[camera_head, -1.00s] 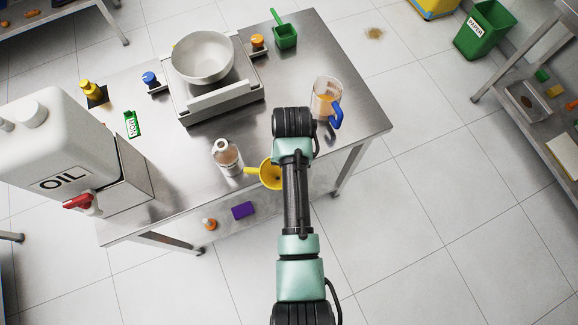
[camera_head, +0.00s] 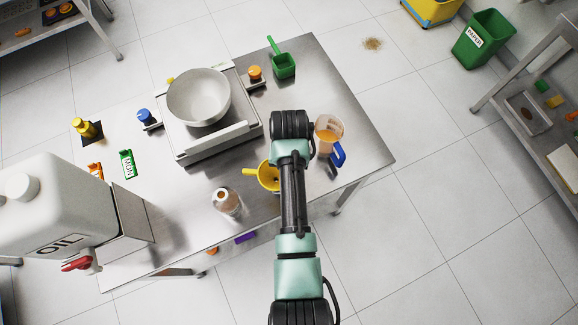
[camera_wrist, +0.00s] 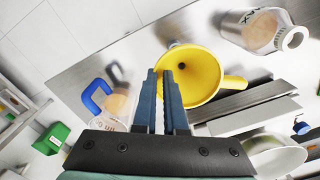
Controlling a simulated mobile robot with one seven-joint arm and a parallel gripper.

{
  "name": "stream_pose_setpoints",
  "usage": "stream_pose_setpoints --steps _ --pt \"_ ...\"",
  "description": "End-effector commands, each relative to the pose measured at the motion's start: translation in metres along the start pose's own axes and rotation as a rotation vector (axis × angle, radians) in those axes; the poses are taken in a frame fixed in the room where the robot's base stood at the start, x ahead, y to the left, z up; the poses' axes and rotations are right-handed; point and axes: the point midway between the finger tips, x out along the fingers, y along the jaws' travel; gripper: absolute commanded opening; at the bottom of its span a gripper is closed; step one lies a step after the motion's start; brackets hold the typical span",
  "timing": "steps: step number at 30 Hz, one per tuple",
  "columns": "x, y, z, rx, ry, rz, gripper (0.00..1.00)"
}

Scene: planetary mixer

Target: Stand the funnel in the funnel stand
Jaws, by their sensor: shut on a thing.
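The yellow funnel (camera_head: 267,176) is at the left side of my arm in the head view, with its handle pointing left. In the wrist view the funnel (camera_wrist: 205,84) shows its wide mouth, with its handle to the right. My gripper (camera_wrist: 166,74) is shut on the left edge of the funnel's rim. In the head view my arm hides the fingers and part of the funnel. I cannot make out the funnel stand for certain in either view.
A clear bottle (camera_head: 227,203) stands left of the funnel and a blue-handled jug (camera_head: 329,135) right of my arm. The mixing bowl (camera_head: 199,97) on its metal base is further back. The large oil container (camera_head: 50,215) is at left. The table's right end (camera_head: 365,150) is bare.

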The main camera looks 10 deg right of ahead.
Motion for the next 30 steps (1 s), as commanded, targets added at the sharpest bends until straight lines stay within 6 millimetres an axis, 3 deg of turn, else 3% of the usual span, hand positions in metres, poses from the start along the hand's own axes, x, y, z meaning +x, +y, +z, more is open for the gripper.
stream_pose_setpoints --steps 2,18,30 --pt "-0.001 0.0 0.0 -0.001 -0.001 0.0 0.0" --pt "0.046 0.0 0.0 0.0 0.0 0.0 0.0" --pt "0.05 0.0 0.0 0.0 0.001 0.0 0.0"
